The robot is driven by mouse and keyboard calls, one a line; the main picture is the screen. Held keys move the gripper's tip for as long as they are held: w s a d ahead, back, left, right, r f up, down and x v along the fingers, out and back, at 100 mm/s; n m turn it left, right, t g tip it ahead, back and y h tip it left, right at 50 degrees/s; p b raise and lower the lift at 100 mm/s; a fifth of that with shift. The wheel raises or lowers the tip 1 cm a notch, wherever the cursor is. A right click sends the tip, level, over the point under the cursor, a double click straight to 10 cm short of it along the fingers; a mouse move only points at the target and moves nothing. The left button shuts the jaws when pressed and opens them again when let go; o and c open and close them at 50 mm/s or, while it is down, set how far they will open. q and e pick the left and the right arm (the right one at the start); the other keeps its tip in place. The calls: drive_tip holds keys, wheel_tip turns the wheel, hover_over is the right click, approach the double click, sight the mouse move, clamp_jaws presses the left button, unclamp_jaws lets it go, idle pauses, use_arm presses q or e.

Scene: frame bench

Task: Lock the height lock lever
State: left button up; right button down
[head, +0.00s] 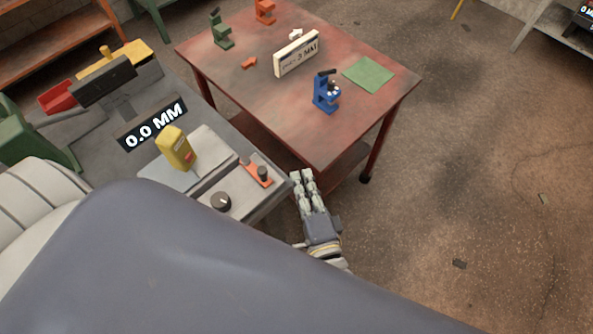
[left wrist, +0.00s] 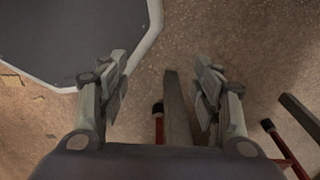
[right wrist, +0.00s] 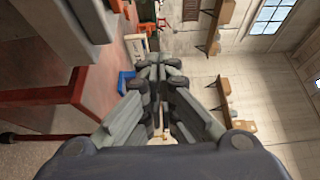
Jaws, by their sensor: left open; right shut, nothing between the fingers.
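On the grey bench (head: 262,205) in the head view, an orange lever-like part (head: 250,180) with a dark round knob lies near the right edge. It looks like the height lock lever, but I see no label for it. My right gripper (head: 301,176) is just right of the bench edge, apart from the orange part, fingers shut and empty. In the right wrist view its fingertips (right wrist: 158,68) meet. My left gripper (left wrist: 160,78) shows only in the left wrist view, open and empty above the floor.
Open floor (head: 480,200) lies to the right.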

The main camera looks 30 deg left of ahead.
use_arm(q)
drive_tip(key=shift+s+a+f+b, duration=0.15)
drive_tip(key=shift+f+b, duration=0.15)
drive_tip(key=shift+f, duration=0.15)
drive_tip(key=shift+s+a+f+b, duration=0.1)
drive_tip(key=shift+a+f+b, duration=0.05)
drive_tip(key=shift+f+b, duration=0.2)
use_arm(e)
drive_tip(key=s+d, duration=0.2)
drive_tip(key=s, duration=0.4)
drive_tip(key=shift+d+r, duration=0.2)
drive_tip(key=shift+d, duration=0.15)
use_arm(q)
drive_tip(key=shift+d, duration=0.15)
use_arm(e)
drive_tip(key=shift+d+f, duration=0.1)
